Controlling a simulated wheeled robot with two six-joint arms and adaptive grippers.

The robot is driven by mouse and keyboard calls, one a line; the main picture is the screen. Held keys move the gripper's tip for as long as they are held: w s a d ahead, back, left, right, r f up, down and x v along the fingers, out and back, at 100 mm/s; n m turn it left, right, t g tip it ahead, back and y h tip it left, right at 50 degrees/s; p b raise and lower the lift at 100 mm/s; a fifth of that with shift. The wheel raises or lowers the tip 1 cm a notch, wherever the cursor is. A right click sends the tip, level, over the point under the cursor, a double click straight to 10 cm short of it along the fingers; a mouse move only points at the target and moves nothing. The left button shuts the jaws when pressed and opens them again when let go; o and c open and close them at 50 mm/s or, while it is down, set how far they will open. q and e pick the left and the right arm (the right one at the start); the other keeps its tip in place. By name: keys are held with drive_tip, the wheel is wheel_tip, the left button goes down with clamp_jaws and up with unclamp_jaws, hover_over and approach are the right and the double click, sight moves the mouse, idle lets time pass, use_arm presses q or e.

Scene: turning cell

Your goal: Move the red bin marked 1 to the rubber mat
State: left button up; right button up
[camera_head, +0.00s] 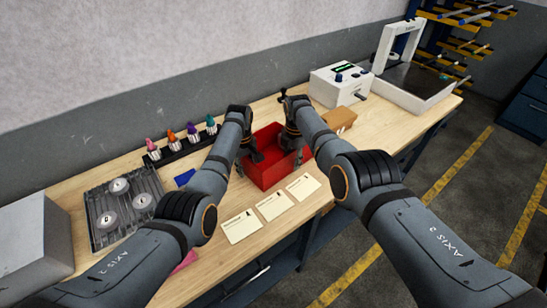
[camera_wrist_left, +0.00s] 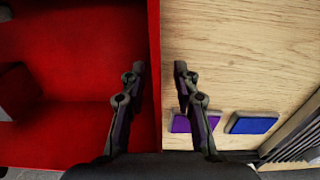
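A red bin (camera_head: 264,178) stands on the wooden bench between my two grippers; its open inside also shows in the left wrist view (camera_wrist_left: 75,135). No mark 1 is readable. My left gripper (camera_head: 248,153) is at the bin's left wall. In the left wrist view its open fingers (camera_wrist_left: 157,90) straddle that wall, one inside and one outside, with gaps visible. My right gripper (camera_head: 290,140) is at the bin's right wall; its fingers are too dark and small to read. I cannot make out a rubber mat with certainty.
Three cards (camera_head: 271,206) lie in front of the bin. A brown box (camera_head: 340,119) stands right of it, a white device (camera_head: 340,85) behind. A blue pad (camera_head: 185,177), a rack of coloured-top holders (camera_head: 181,143) and a grey plate with round pieces (camera_head: 105,200) are left.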

drive_tip(key=shift+f, duration=0.1)
use_arm(q)
clamp_jaws()
use_arm(e)
clamp_jaws()
use_arm(q)
drive_tip(key=shift+w+r, duration=0.1)
use_arm(e)
drive_tip(key=shift+w, duration=0.1)
